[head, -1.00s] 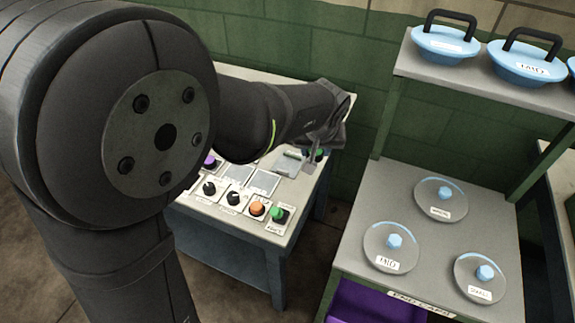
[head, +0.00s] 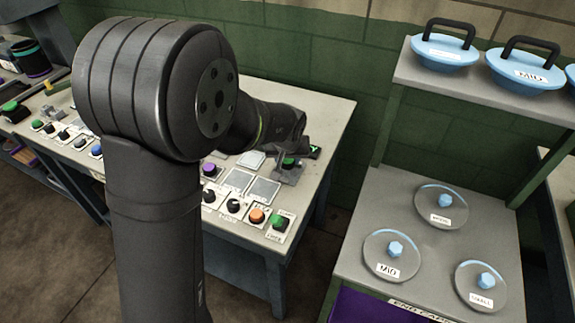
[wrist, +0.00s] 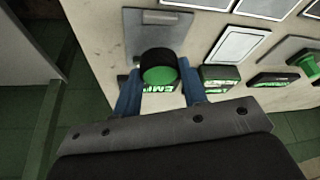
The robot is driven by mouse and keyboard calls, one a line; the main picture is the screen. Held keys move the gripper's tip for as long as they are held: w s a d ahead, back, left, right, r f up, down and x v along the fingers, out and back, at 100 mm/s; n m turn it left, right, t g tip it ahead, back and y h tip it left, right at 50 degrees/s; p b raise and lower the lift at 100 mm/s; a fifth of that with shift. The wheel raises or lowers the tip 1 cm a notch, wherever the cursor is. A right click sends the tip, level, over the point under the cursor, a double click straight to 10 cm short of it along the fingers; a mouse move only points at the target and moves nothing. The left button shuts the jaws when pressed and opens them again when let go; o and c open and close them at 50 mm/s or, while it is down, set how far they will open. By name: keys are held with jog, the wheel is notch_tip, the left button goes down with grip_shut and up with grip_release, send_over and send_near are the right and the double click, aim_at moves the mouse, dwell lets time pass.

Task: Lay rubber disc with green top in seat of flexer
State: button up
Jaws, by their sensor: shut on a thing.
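The rubber disc with a green top (wrist: 159,75) has a black side and sits between the two blue fingers of my gripper (wrist: 158,90) in the wrist view. My gripper is shut on it. In the head view my gripper (head: 289,158) is at the far right part of the bench, with the green top just visible. Just beyond the disc in the wrist view is a grey plate (wrist: 143,40) with a small raised block. I cannot tell if the disc touches this plate, nor which part is the flexer's seat.
The bench (head: 325,112) carries flat pads, dark knobs, an orange button (head: 257,215) and a green button (head: 280,221). A green-lit display (wrist: 220,78) is beside the gripper. A stand at right holds clear discs (head: 393,255) and blue handled lids (head: 445,48).

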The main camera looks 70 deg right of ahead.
aim_at(287, 163)
jog(key=shift+f, duration=1.5)
jog(key=shift+f, duration=0.1)
jog(key=o, duration=1)
jog(key=shift+c, duration=0.2)
jog(key=v, duration=1.2)
